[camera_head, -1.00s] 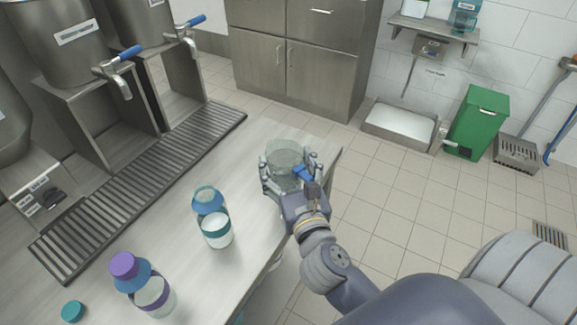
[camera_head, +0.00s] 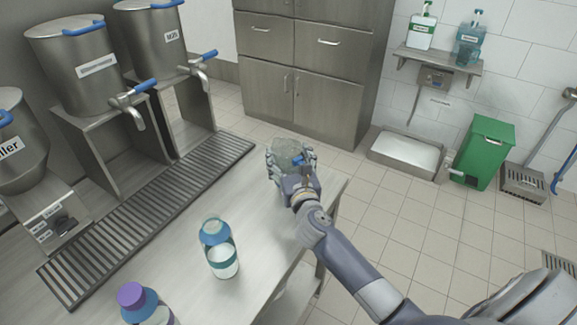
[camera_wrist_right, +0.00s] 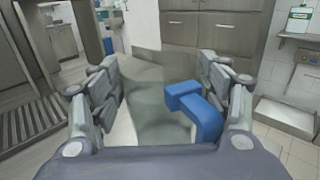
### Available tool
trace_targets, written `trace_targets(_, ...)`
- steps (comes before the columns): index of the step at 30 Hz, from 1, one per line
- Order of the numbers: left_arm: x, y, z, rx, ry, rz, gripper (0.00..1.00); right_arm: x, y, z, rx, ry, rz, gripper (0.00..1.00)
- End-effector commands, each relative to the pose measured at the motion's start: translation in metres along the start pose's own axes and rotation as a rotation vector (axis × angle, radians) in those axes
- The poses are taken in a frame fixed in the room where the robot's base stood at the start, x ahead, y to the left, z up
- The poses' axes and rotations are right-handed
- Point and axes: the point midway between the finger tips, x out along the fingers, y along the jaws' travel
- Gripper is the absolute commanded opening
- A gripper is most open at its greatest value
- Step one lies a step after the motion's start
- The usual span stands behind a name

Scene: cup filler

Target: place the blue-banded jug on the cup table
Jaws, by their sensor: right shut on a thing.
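My right gripper (camera_head: 290,160) is shut on a clear jug (camera_head: 286,150) with a blue handle. The jug looks upright, and its clear body also shows between the fingers in the right wrist view (camera_wrist_right: 148,90), with the blue handle (camera_wrist_right: 195,112) towards the wrist. No blue band can be made out on it. In the head view it overlaps the far edge of the steel table (camera_head: 190,290); I cannot tell its height above the top. My left gripper is not in view.
A bottle with a blue collar (camera_head: 215,232) and a purple-capped bottle (camera_head: 132,296) stand on the table. Tapped steel urns (camera_head: 90,75) and a slatted drip grate (camera_head: 150,210) line its left side. A green bin (camera_head: 484,150) and floor basin (camera_head: 405,155) are beyond at right.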

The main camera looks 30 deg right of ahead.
Motion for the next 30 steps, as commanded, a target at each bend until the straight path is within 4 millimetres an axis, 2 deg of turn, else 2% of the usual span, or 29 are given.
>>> trace_targets(1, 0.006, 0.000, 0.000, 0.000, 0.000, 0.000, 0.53, -0.002, 0.001, -0.018, 0.001, 0.011, 0.001, 0.38)
trace_targets(4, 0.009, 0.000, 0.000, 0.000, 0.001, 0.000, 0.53, -0.002, 0.001, -0.030, 0.001, 0.009, 0.001, 0.38)
trace_targets(17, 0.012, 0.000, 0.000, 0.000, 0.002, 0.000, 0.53, -0.003, 0.001, -0.036, 0.001, 0.007, 0.001, 0.38)
trace_targets(18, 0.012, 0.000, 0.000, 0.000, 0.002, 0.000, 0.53, -0.003, 0.002, -0.037, 0.001, 0.007, 0.002, 0.72)
trace_targets(21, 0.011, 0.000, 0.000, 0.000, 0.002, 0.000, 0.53, -0.003, 0.002, -0.036, 0.001, 0.007, 0.002, 0.90)
trace_targets(30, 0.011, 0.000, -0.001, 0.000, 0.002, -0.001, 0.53, -0.003, 0.002, -0.036, 0.001, 0.007, 0.002, 0.90)
